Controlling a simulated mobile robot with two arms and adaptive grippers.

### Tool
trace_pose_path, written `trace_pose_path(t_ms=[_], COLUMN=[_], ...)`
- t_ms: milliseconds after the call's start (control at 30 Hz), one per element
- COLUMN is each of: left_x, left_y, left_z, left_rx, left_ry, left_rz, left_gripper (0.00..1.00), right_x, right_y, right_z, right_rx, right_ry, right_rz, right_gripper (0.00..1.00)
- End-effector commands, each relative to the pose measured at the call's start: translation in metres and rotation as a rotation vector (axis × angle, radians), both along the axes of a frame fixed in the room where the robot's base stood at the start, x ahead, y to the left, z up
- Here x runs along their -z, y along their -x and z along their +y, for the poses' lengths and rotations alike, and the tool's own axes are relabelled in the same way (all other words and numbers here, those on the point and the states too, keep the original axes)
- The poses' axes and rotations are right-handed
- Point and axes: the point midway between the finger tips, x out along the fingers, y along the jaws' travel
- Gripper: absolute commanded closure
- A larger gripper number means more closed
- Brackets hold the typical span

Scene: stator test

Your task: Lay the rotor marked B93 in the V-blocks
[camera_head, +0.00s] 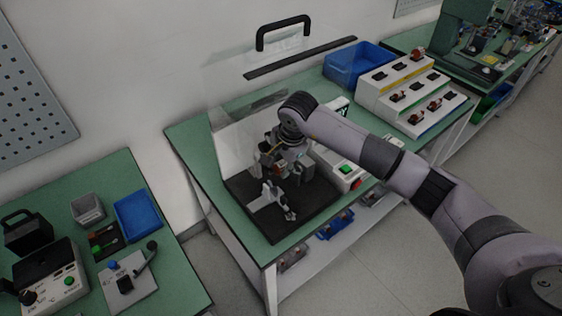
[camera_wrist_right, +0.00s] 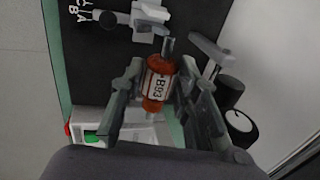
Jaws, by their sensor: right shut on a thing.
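The rotor marked B93 (camera_wrist_right: 158,88) is orange-red with a white label and a grey shaft. My right gripper (camera_wrist_right: 162,92) is shut on it, with a finger at each side. In the head view the right gripper (camera_head: 282,165) is over the black base plate (camera_head: 315,208) of the test stand; the rotor is hard to make out there. A light grey block-like support (camera_wrist_right: 150,14) is at the top of the wrist view, close to the shaft's upper end. I cannot tell whether they touch. The V-block notches do not show clearly. My left gripper is not in view.
A control box with a green button (camera_head: 346,170) stands right of the base plate. A stepped rack (camera_head: 412,92) with several rotors and a blue bin (camera_head: 358,64) are at the back right. A clear cover with a black handle (camera_head: 283,32) stands behind.

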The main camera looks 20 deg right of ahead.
Motion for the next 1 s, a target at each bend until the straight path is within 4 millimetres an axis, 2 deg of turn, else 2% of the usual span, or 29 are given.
trace_pose_path(t_ms=[133, 400, 1000], left_x=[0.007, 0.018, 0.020], left_y=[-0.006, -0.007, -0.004], left_z=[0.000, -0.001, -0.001], left_rx=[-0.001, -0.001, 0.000], left_ry=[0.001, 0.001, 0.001], left_rz=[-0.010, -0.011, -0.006], left_gripper=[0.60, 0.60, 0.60], right_x=[0.012, 0.032, 0.027], right_y=[0.000, 0.000, 0.001], right_z=[0.001, 0.000, 0.001], right_rx=[0.000, 0.000, 0.000], right_ry=[-0.002, -0.001, -0.002], right_rz=[0.000, -0.001, -0.002], right_gripper=[1.00, 1.00, 1.00])
